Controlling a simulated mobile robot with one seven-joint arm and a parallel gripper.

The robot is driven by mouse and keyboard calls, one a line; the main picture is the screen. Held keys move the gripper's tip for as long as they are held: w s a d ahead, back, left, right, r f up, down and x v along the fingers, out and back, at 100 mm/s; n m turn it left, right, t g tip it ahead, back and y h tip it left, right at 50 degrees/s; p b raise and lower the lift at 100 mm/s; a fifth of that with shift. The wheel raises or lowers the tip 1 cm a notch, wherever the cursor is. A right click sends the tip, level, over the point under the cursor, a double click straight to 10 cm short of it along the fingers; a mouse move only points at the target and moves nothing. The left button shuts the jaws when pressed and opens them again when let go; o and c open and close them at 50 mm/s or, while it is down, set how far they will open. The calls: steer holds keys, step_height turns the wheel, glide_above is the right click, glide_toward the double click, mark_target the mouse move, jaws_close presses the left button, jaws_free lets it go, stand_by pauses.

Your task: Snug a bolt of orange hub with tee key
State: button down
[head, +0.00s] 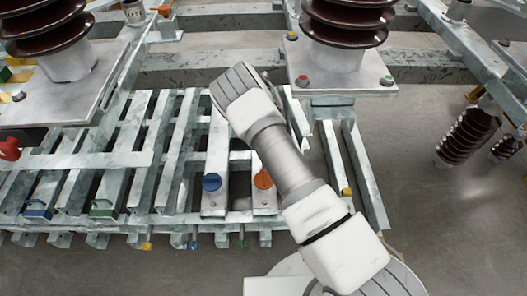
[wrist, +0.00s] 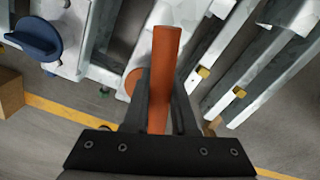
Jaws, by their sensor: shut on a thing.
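In the wrist view my gripper (wrist: 163,82) is shut on an upright orange bar (wrist: 166,45). I cannot tell whether this bar is the tee key's grip or a raised part of the orange hub. An orange disc, apparently the orange hub (wrist: 134,80), shows just left of the fingers, partly hidden by them. In the head view the orange hub (head: 263,180) sits on a pale steel plate, beside my arm. No bolt of the hub is clear in either view. My gripper is hidden behind my arm in the head view.
A blue hub (head: 211,182) stands left of the orange one; it also shows in the wrist view (wrist: 36,38). Steel rails (head: 150,180) surround both. Brown ribbed insulators on bolted plates (head: 340,85) stand behind. Open floor (head: 440,220) lies to the right.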

steer(key=shift+r, duration=0.1)
steer(key=shift+r+p, duration=0.7)
steer(key=shift+r, duration=0.35)
